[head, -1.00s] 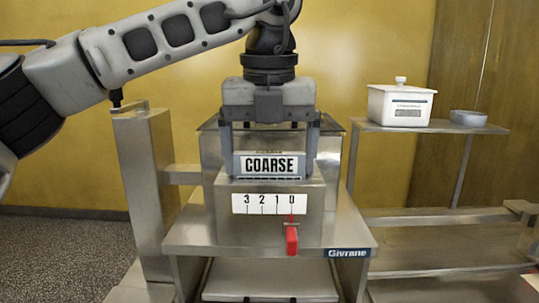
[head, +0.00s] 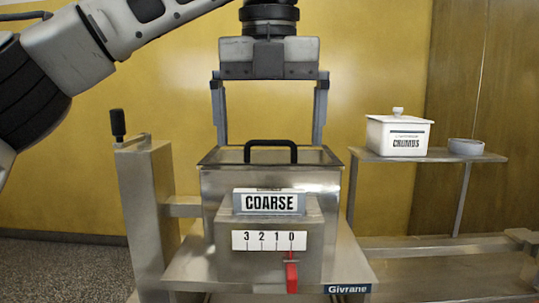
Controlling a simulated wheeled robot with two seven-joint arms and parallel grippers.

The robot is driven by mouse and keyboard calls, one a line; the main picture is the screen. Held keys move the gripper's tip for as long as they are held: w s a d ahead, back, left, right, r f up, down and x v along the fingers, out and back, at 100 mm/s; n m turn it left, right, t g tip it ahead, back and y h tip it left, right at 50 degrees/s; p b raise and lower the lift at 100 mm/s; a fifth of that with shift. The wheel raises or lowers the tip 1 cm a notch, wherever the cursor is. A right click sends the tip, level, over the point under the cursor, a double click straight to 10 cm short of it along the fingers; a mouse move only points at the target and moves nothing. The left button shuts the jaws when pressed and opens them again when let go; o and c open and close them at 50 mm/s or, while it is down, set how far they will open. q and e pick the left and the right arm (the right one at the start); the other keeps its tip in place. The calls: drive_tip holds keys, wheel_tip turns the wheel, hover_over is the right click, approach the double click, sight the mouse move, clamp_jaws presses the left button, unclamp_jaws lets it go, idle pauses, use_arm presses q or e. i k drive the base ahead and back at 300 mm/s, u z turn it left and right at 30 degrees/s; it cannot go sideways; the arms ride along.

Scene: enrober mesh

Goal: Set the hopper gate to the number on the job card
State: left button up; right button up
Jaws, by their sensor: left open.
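The steel hopper (head: 215,190) stands in the middle, with a black handle (head: 270,143) on its lid. On its front is a white scale (head: 268,241) reading 3, 2, 1, 0 from left to right. The red gate lever (head: 291,275) hangs just below the scale, under the 0. A block labelled COARSE (head: 269,202) sits above the scale. My left gripper (head: 268,143) is open and empty, its two fingers pointing down, one on each side of the handle in the picture. I see no job card. My right gripper is not in view.
A steel post with a black-knobbed crank (head: 118,125) stands left of the hopper. The space in front of the lever looks clear.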

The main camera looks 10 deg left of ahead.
sight(291, 267)
drive_tip(key=k, duration=1)
